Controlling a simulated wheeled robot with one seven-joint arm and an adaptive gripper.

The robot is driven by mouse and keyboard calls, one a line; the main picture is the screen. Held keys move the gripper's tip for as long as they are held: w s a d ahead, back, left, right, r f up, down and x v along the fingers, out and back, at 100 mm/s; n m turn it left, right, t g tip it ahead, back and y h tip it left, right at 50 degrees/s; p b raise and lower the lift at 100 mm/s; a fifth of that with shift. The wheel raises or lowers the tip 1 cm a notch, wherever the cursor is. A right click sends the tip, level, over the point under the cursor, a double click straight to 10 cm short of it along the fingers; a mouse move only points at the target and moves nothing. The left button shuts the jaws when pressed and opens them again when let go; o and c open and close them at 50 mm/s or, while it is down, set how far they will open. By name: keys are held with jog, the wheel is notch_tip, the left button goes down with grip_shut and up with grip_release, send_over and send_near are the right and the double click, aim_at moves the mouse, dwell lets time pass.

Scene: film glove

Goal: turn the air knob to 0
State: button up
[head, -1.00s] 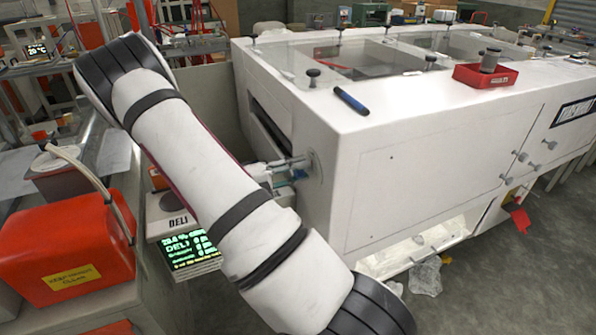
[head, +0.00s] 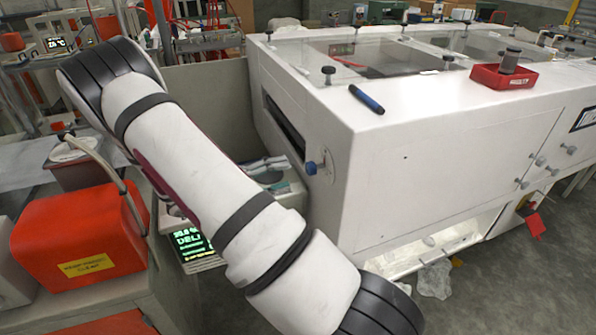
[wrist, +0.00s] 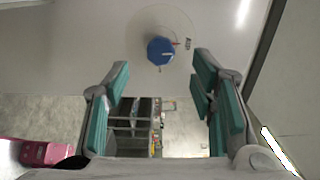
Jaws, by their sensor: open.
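The air knob (head: 311,168) is a small blue knob on a round plate on the near left side of the white cabinet. In the wrist view the knob (wrist: 160,51) sits on a pale disc with a small label beside it and a red mark at its right. The mark's setting cannot be read. My gripper (wrist: 160,76) is open and empty, with the knob ahead between the lines of its teal-padded fingers. In the head view my gripper (head: 277,165) is just left of the knob, with a visible gap. My arm hides part of the gripper.
The white cabinet (head: 430,135) has a long slot in its left side. A blue pen (head: 366,99) and a red tray (head: 502,77) lie on top. A red box (head: 75,240) and a lit display (head: 190,240) stand left of and below my arm.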

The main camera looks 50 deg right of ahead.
jog(key=shift+v, duration=1.75)
jog(key=s+a+r+m+t+y, duration=0.7)
jog(key=a+r+m, duration=0.2)
jog(key=a+m, duration=0.3)
jog(key=s+a+r+m+t+y, duration=0.7)
jog(key=a+r+m, duration=0.3)
jog(key=m, duration=0.7)
jog(key=shift+s+a+m+y, duration=0.4)
jog(key=shift+s+a+y, duration=0.3)
jog(key=shift+a, duration=0.25)
